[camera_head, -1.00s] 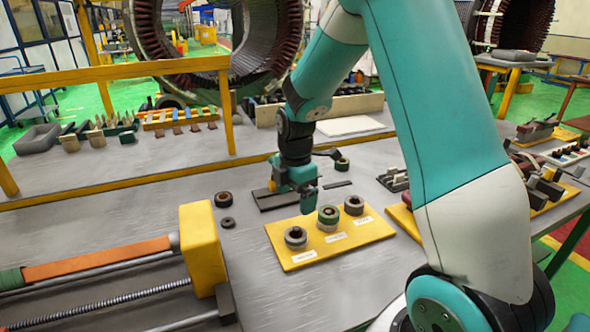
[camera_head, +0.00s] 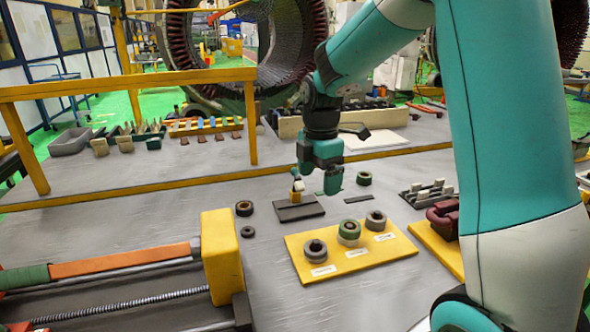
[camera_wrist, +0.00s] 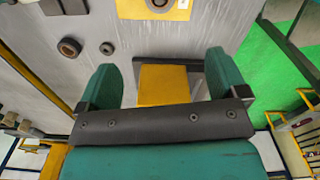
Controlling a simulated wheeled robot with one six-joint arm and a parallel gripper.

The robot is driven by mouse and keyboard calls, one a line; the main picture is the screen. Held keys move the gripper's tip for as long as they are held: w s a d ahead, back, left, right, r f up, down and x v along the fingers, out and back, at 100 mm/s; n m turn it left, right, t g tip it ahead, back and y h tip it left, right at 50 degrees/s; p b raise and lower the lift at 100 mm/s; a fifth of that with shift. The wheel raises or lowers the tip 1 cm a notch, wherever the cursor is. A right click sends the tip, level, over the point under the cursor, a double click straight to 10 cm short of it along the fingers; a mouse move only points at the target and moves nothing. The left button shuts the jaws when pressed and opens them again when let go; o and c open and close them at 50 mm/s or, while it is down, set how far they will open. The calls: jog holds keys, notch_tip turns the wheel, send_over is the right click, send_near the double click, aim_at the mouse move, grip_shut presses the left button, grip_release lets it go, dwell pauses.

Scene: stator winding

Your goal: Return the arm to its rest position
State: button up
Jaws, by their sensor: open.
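In the wrist view my two teal fingers (camera_wrist: 160,75) are spread wide. A yellow block (camera_wrist: 165,86) beside a grey edge shows between them, with no visible contact. My arm is bent and reaches out from the right side of the head view.
A yellow board (camera_head: 350,268) with several ring parts lies in front of my gripper. Two dark rings (camera_head: 244,208) lie to the left. A yellow rail (camera_head: 130,85) crosses the left. A red part (camera_head: 443,218) is at right. A yellow-ended winding fixture (camera_head: 222,255) stands front left.

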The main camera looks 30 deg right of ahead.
jog(key=s+a+r+m+y, duration=0.2)
jog(key=s+a+m, duration=0.3)
jog(key=s+a, duration=0.6)
jog(key=s+a+r+m+y, duration=0.2)
jog(key=s+a+m, duration=0.3)
jog(key=s+a, duration=0.6)
jog(key=shift+r, duration=0.35)
jog(key=shift+a, duration=0.15)
